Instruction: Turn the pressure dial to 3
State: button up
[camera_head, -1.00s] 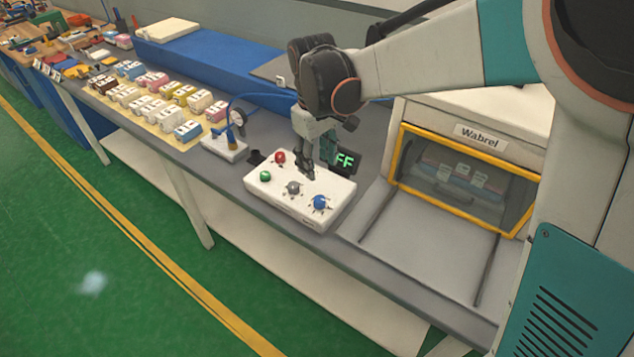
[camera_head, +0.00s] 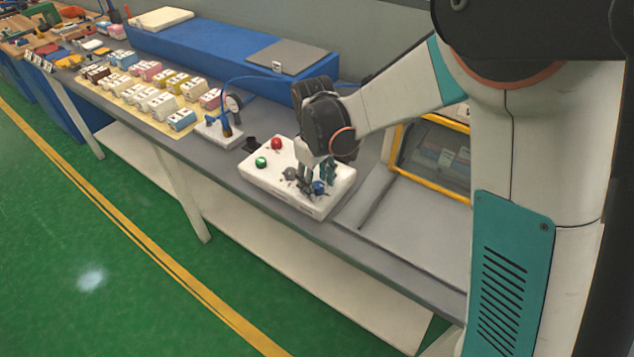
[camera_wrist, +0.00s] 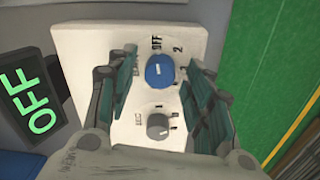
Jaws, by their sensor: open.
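A white control box (camera_head: 268,181) sits on the grey bench and carries two dials, also seen in the wrist view (camera_wrist: 90,42). The blue dial (camera_wrist: 160,71) has "OFF" and "2" marked near it. The grey dial (camera_wrist: 158,126) sits nearer my wrist, with small marks around it. I cannot tell which one is the pressure dial, nor read a 3. My gripper (camera_head: 315,182) points down over the dial side of the box. In the wrist view my open fingers (camera_wrist: 160,68) stand either side of the blue dial, with nothing gripped; contact is unclear.
A display reading "OFF" (camera_wrist: 30,100) stands beside the box. A red button (camera_head: 276,143) and a green button (camera_head: 261,162) are on the box. A gauge (camera_head: 234,102) and yellow-framed machine (camera_head: 438,187) flank it. Labelled blocks (camera_head: 150,98) lie further left.

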jog(key=c, duration=1)
jog(key=shift+c, duration=0.2)
jog(key=shift+m, duration=0.4)
jog(key=m, duration=0.3)
jog(key=shift+m+p, duration=0.3)
jog(key=shift+m, duration=0.1)
jog(key=m, duration=1.1)
jog(key=shift+p, duration=0.35)
jog(key=shift+d+m+g, duration=0.1)
jog(key=shift+m+g, duration=0.2)
jog(key=shift+m, duration=1.8)
